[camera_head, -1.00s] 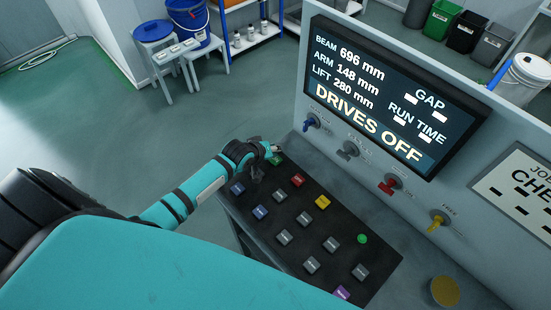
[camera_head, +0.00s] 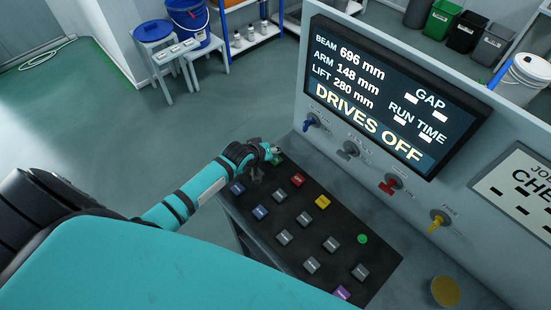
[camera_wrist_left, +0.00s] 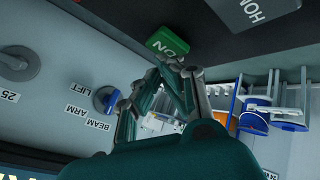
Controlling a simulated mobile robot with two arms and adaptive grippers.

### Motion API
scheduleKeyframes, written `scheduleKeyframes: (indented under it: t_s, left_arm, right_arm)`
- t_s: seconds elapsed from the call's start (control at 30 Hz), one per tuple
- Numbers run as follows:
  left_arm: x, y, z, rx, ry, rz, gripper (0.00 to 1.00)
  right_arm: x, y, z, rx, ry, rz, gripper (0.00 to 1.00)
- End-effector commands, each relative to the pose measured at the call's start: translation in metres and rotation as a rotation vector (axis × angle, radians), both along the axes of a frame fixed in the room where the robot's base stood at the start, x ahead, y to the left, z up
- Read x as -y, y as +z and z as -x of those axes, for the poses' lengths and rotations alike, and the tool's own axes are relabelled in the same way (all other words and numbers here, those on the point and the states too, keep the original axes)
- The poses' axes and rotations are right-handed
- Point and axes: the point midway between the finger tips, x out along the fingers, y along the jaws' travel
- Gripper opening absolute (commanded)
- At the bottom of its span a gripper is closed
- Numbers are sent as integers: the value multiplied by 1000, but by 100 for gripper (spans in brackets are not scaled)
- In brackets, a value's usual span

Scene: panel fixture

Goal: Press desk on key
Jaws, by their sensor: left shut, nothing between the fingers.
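The desk's green ON key (camera_head: 278,160) is at the far left corner of the black key panel (camera_head: 310,225). It shows clearly with its ON label in the left wrist view (camera_wrist_left: 168,44). My left gripper (camera_head: 272,150) is shut and empty at that key and partly covers it. In the left wrist view the closed fingertips (camera_wrist_left: 172,64) are right at the key's lettered edge; I cannot tell whether they touch. The screen (camera_head: 395,95) reads DRIVES OFF. My right gripper is not in view.
A red key (camera_head: 297,180), a yellow key (camera_head: 322,202), blue keys and several grey keys share the panel. Coloured selector knobs, such as the blue one (camera_head: 311,122), stick out below the screen. Open floor lies to the left.

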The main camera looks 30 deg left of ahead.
Motion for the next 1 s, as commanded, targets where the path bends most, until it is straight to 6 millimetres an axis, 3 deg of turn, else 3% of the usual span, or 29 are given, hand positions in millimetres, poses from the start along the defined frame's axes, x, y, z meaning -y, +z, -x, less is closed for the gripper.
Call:
scheduleKeyframes:
  t_s: [1.0]
  left_arm:
    - [0,-9,0,-2,-1,0,0]
  right_arm:
    - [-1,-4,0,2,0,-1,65]
